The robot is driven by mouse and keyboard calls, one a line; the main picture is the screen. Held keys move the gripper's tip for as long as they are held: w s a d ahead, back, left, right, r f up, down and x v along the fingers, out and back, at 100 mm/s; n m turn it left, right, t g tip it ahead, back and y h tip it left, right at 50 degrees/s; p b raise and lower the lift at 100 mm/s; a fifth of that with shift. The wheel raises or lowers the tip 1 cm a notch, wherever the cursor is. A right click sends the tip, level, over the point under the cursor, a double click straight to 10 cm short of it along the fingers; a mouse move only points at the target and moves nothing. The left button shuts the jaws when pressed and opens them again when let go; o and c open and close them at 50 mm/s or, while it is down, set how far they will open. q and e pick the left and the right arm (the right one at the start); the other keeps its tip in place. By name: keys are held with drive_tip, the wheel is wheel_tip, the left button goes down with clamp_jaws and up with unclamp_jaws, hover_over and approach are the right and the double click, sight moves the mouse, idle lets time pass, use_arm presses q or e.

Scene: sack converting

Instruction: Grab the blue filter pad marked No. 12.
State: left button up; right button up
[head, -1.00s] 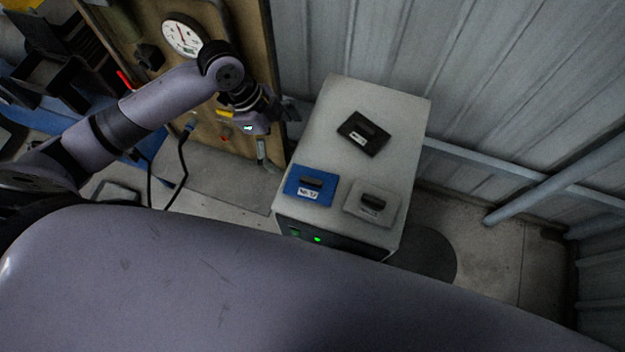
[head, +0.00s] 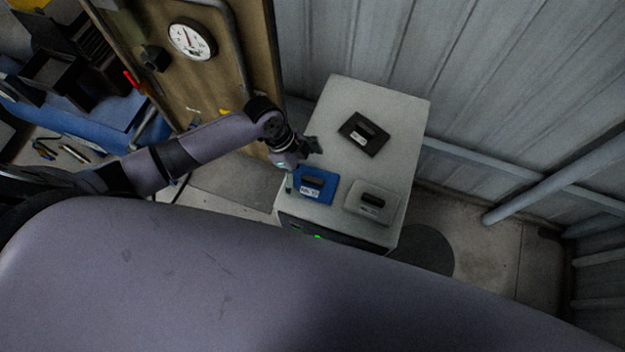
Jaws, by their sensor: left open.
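The blue filter pad (head: 322,193) lies flat at the near left of the grey cabinet top (head: 398,108). It has a dark raised grip and a white label that seems to read No. 12. My left gripper (head: 303,166) is open and empty, just above and beside the pad's far left corner. I cannot tell whether it touches the pad. My right gripper does not show.
A grey pad (head: 384,213) lies just right of the blue one, and a black pad (head: 377,143) lies farther back. A board with a gauge (head: 192,39) stands at the left. A corrugated wall (head: 500,70) runs behind the cabinet.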

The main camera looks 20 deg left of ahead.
sight(312, 179)
use_arm(q)
drive_tip(key=shift+p+x, duration=0.3)
drive_tip(key=shift+x, duration=1.7)
drive_tip(key=shift+s+d, duration=0.1)
drive_tip(key=shift+r, duration=0.1)
drive_tip(key=shift+c, duration=0.3)
drive_tip(key=c, duration=1)
